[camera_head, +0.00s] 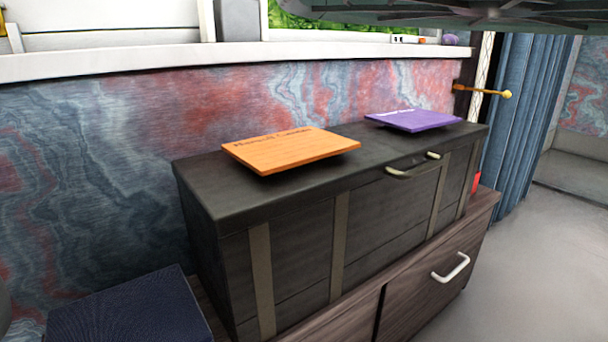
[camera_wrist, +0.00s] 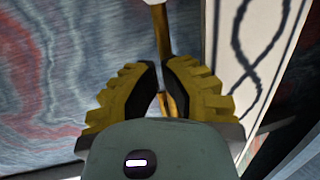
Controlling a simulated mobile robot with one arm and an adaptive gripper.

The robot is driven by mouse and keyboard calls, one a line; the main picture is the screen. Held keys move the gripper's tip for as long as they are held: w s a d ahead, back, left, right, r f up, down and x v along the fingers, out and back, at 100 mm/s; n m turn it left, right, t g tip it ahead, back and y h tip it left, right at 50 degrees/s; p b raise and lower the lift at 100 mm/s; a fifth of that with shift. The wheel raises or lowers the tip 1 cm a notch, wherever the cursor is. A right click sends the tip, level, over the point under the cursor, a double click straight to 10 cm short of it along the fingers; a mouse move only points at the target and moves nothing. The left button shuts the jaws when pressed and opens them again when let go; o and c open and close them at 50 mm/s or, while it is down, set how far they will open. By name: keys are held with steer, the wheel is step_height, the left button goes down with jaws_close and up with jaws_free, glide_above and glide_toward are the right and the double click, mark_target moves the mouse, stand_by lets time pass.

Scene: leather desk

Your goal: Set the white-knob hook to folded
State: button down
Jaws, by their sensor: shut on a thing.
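In the wrist view, my gripper (camera_wrist: 160,77) has its two yellow-and-black ribbed fingers closed around a gold-brown hook (camera_wrist: 161,35). The hook's shaft runs up from between the fingertips to a pale, whitish end at the top edge of the picture. Part of the shaft is hidden by the fingers. My gripper is not seen in the head view.
A dark chest (camera_head: 290,225) bears an orange book (camera_head: 290,150) and a purple book (camera_head: 415,120). It stands on a wooden drawer unit (camera_head: 420,290) with a white handle. A blue curtain (camera_head: 525,110) hangs at the right. In the wrist view, a white patterned panel (camera_wrist: 262,45) is close to the right.

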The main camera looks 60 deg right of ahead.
steer(key=shift+w+d+f+t+b, duration=0.25)
steer(key=shift+w+t+b, duration=0.4)
steer(key=shift+b, duration=1.35)
steer(key=shift+s+r, duration=0.1)
